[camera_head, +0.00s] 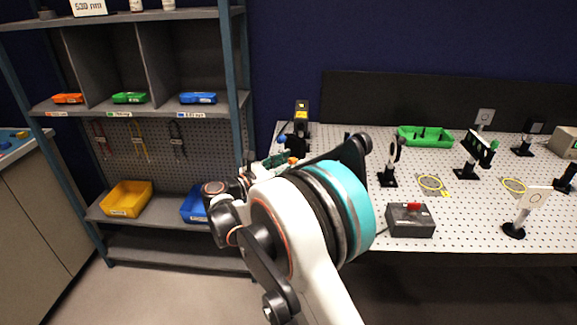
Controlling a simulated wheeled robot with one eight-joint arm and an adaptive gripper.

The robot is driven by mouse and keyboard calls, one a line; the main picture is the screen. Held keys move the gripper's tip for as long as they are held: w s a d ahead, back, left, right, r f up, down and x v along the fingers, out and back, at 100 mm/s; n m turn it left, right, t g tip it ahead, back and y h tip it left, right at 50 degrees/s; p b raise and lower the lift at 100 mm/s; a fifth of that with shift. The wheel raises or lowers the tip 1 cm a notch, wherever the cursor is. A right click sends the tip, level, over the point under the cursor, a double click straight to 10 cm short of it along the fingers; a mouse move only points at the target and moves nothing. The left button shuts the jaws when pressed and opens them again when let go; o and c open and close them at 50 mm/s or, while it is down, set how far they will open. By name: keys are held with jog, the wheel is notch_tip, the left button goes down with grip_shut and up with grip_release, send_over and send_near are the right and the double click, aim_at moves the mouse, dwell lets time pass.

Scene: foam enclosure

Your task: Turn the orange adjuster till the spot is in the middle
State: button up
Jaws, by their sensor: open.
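A small orange part (293,160), which looks like the orange adjuster, shows just above my arm at the left end of the perforated table. A white target card (534,198) with a small ring mark stands at the right front. I cannot make out a light spot on it.
The perforated table (455,215) carries several black optic posts, a green tray (425,136) and a grey box with a red button (410,219). A shelf rack (180,110) with coloured bins stands close on the left. Floor is free between the rack and the left cabinet.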

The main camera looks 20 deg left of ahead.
grip_shut()
jog(key=shift+m, duration=0.5)
grip_release()
jog(key=v, duration=1.2)
